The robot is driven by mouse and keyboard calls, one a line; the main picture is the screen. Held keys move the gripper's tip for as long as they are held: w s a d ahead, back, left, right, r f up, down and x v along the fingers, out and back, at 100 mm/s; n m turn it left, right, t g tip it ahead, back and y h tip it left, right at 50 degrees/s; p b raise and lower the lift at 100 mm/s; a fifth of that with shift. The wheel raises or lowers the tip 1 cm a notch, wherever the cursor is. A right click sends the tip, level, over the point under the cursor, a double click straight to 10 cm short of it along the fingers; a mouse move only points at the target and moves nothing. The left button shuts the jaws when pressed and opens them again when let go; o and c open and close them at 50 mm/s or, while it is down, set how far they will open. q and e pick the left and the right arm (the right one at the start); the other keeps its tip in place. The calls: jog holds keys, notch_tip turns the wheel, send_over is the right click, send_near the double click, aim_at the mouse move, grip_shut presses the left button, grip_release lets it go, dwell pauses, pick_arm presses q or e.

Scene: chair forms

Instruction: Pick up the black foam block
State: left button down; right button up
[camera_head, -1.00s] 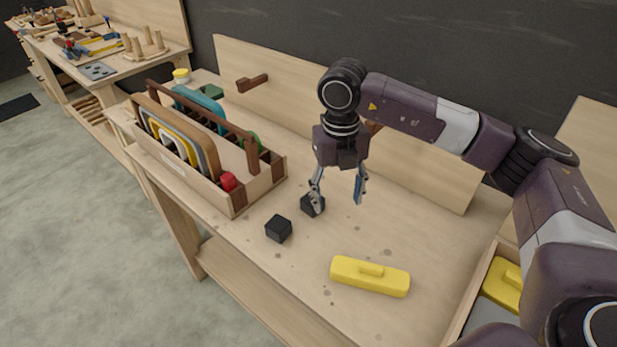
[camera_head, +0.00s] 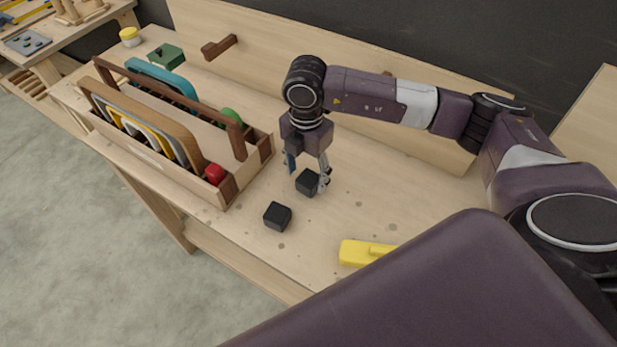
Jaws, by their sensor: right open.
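Two small black foam blocks are on the wooden workbench (camera_head: 375,205). The nearer block (camera_head: 278,216) stands alone, apart from the gripper. The farther block (camera_head: 307,184) is at my right gripper (camera_head: 308,178), which points down with its fingers spread. One finger is at the block's left and back, the other close along its right side. I cannot tell whether either finger touches it. The block appears to rest on the bench. My left gripper is not in view.
A wooden tote (camera_head: 219,193) with upright boards and a red item (camera_head: 215,173) stands left of the blocks. A yellow float-like tool (camera_head: 362,252) lies at the front, partly hidden by my arm. A backboard (camera_head: 430,141) runs behind. Bare bench lies right of the gripper.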

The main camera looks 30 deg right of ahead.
aim_at(308, 179)
notch_tip(308, 179, down, 2)
jog(key=shift+d+f+p, duration=0.1)
jog(key=shift+f+p, duration=0.15)
jog(key=shift+p, duration=0.1)
jog(key=shift+f, duration=0.45)
jog(key=c, duration=0.8)
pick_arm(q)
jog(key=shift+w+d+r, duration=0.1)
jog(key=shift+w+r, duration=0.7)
pick_arm(e)
jog(key=shift+c, duration=0.3)
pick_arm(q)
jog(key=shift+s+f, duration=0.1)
